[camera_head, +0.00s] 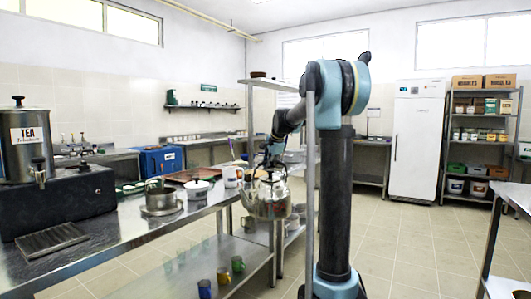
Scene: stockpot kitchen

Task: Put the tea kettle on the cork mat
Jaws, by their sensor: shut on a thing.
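The shiny metal tea kettle (268,199) hangs upright from my gripper (272,158), in front of the right end of the steel counter. My gripper is shut on the kettle at its top; the fingers are small and partly lost against the kettle and the shelf behind. I cannot make out the cork mat for certain. A flat reddish-brown board or tray (188,175) lies on the counter, left of the kettle.
The steel counter (95,235) carries a tea urn (26,140), a metal pot (160,203), a white lidded pot (197,189) and a white mug (231,177). Coloured mugs (237,264) stand on its lower shelf. A tall shelf unit stands close behind my arm.

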